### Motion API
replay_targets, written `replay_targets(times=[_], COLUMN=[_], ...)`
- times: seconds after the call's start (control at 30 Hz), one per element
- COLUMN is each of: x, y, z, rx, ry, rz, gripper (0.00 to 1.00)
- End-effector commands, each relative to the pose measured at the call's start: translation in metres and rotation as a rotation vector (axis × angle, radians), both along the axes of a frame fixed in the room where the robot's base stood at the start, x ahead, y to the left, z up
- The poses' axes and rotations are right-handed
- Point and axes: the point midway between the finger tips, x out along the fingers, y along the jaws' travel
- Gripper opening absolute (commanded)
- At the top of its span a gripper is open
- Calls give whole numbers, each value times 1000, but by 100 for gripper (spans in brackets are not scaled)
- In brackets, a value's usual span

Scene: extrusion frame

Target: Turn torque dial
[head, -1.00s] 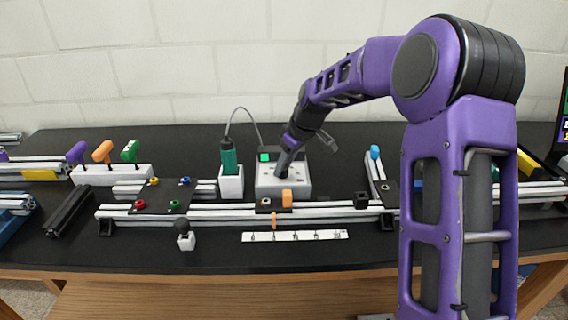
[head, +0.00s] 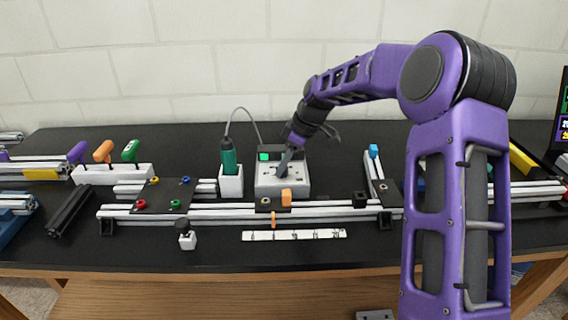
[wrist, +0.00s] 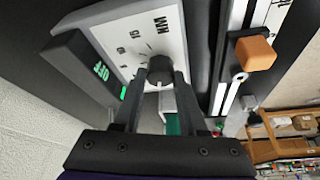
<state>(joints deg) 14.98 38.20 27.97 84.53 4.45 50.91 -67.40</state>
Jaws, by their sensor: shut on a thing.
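The torque dial is a dark round knob (wrist: 160,70) on a white face with printed numbers, seen in the wrist view. It sits on top of a grey-white box (head: 283,190) in the middle of the bench in the head view. My gripper (wrist: 159,84) has its two fingers on either side of the knob and is shut on it. In the head view my gripper (head: 283,172) reaches down onto the box top and hides the knob. A small display with green characters (wrist: 102,72) stands beside the dial face; its reading is too small to tell.
A green electric screwdriver (head: 229,158) stands in a white holder left of the box, with a cable to the box. An aluminium rail (head: 235,211) with an orange clip (head: 286,197) runs in front. Colored handles (head: 103,151) stand far left.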

Motion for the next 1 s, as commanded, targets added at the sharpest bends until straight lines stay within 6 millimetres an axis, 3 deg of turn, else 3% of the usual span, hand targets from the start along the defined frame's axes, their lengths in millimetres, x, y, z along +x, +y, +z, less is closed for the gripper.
replay_targets(times=[0.07, 0.1, 0.27, 0.67, 1.0], x=[0, 0, 0, 0, -9], y=[0, 0, 0, -3, -29], z=[0, 0, 0, 7, 75], rx=[-1, -1, 0, -1, -1], ry=[-2, -2, -1, -3, -6], rz=[1, 1, 1, -1, -4], gripper=[0, 43, 72, 72, 72])
